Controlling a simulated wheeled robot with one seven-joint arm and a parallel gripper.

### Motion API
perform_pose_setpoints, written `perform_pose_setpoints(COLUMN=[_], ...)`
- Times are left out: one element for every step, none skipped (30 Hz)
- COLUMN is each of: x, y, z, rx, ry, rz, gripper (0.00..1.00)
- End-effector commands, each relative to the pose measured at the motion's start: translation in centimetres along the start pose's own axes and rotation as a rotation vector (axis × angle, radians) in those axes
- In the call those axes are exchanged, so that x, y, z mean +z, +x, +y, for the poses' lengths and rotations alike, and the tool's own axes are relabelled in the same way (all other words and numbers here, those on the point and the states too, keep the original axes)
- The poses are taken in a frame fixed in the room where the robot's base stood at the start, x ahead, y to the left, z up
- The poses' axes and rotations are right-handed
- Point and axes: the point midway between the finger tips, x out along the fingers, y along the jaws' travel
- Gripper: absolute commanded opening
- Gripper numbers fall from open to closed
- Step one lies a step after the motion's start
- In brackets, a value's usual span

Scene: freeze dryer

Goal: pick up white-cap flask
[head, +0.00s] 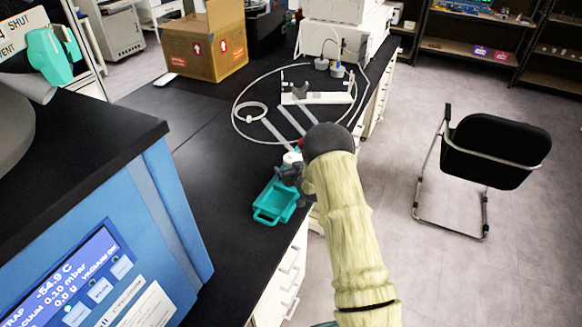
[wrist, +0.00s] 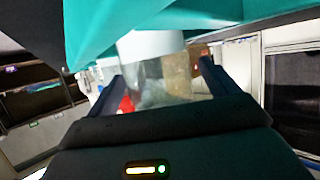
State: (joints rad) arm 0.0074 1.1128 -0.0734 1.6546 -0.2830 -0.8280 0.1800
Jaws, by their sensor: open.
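The white-cap flask shows in the head view as a small white cap (head: 292,157) at my gripper (head: 290,173), just behind the teal tray on the black bench. Its body is mostly hidden there by the gripper. In the wrist view its white part (wrist: 150,44) and clear body (wrist: 165,82) lie between the two dark fingers of my gripper (wrist: 162,78). The fingers are apart, one on each side of the flask. I cannot tell whether either finger touches it.
The teal tray (head: 272,217) is close to the gripper. A blue freeze dryer (head: 165,200) stands at left. Tubing (head: 236,118) and a white stand (head: 316,98) lie farther back. A cardboard box (head: 205,50) and a black chair (head: 495,150) are beyond. The bench between dryer and tray is clear.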

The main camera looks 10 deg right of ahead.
Motion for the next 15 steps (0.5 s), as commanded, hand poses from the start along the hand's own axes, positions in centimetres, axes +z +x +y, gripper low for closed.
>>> perform_pose_setpoints(x=[0.0, -0.01, 0.0, -0.01, -0.01, -0.01, -0.01, -0.01, -0.01, -0.01, -0.01, -0.01, -0.01, -0.01, -0.01], y=[-0.01, -0.01, -0.01, -0.01, -0.01, -0.02, -0.02, -0.02, -0.02, -0.02, -0.02, -0.02, -0.02, -0.02, -0.02], z=[0.0, -0.01, -0.01, -0.01, -0.01, -0.01, -0.01, -0.01, -0.01, -0.01, -0.01, -0.01, -0.01, -0.01, -0.01], rx=[0.0, 0.0, 0.0, 0.0, 0.0, 0.0, 0.0, 0.0, 0.0, 0.0, 0.0, 0.0, 0.0, 0.0, 0.0], ry=[0.0, 0.0, 0.0, 0.0, 0.0, 0.0, 0.0, 0.0, 0.0, 0.0, 0.0, 0.0, 0.0, 0.0, 0.0], rz=[0.0, 0.0, 0.0, 0.0, 0.0, 0.0, 0.0, 0.0, 0.0, 0.0, 0.0, 0.0, 0.0, 0.0, 0.0], gripper=[0.86, 0.86, 0.86, 0.86, 0.86, 0.86, 0.86, 0.81, 0.73, 0.67, 0.61, 0.53, 0.47, 0.41, 0.34])
